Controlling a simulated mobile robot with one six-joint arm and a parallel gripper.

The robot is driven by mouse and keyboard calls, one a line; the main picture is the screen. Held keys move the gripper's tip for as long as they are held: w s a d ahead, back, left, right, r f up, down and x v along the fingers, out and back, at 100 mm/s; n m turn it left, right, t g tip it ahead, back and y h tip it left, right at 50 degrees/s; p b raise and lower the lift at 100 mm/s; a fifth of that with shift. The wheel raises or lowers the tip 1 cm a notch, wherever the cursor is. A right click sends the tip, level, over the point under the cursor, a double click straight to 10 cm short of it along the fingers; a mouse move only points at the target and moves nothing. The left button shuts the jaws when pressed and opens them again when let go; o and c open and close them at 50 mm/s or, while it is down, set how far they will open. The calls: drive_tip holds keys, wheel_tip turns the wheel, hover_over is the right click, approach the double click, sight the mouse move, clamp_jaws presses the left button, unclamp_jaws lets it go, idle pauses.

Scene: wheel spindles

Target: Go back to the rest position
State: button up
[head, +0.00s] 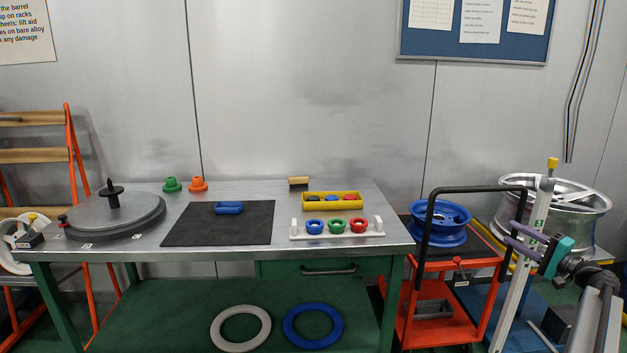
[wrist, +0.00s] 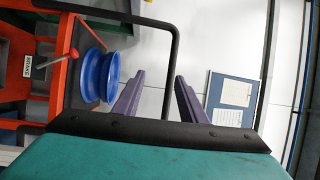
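My gripper (head: 518,241) is at the right side of the head view, in front of the silver wheel and the white post. Its two purple fingers point left and stand apart with nothing between them. In the wrist view the gripper (wrist: 158,98) also shows its fingers spread and empty, with the grey wall behind. A blue wheel rim (head: 440,222) sits on the orange cart (head: 432,318) left of the gripper. It also shows in the wrist view (wrist: 98,76), apart from the fingers.
The cart's black handle (head: 468,189) rises close to my gripper. A white post (head: 525,262) with a yellow cap stands beside it. A silver wheel (head: 556,208) is behind. The workbench (head: 160,262) at left holds a grey disc spindle (head: 114,212), a black mat (head: 190,226) and coloured rings.

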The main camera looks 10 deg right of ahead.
drive_tip(key=w+a+f+n+g+y+p, duration=0.1)
drive_tip(key=w+a+f+g+p, duration=0.15)
drive_tip(key=a+f, duration=0.7)
drive_tip(key=w+a+f+g+p, duration=0.1)
drive_tip(key=w+a+f+g, duration=0.15)
drive_tip(key=a+f, duration=0.75)
drive_tip(key=s+a+f+n+g+p, duration=0.2)
drive_tip(key=s+a+f+g, duration=0.25)
drive_tip(key=a+f, duration=0.55)
drive_tip(key=s+a+f+n+g+p, duration=0.1)
drive_tip(key=s+a+f+g, duration=0.35)
drive_tip(key=a, duration=0.85)
drive_tip(key=s+a+f+n+g+h+p, duration=0.1)
drive_tip(key=s+a+f+n+g+p, duration=0.15)
drive_tip(key=s+a+f, duration=0.55)
drive_tip(key=s+a+f+n+g+h+p, duration=0.1)
drive_tip(key=s+a+f+n+g, duration=0.25)
drive_tip(key=s, duration=0.65)
drive_tip(key=s+a+f+n+g+h+p, duration=0.1)
drive_tip(key=s+h, duration=0.2)
drive_tip(key=s, duration=0.7)
drive_tip(key=s+a+f+n+g+h+p, duration=0.1)
drive_tip(key=s+a+n+g+h+p, duration=0.1)
drive_tip(key=s, duration=0.8)
drive_tip(key=shift+s+f+h, duration=0.2)
drive_tip(key=shift+h, duration=0.2)
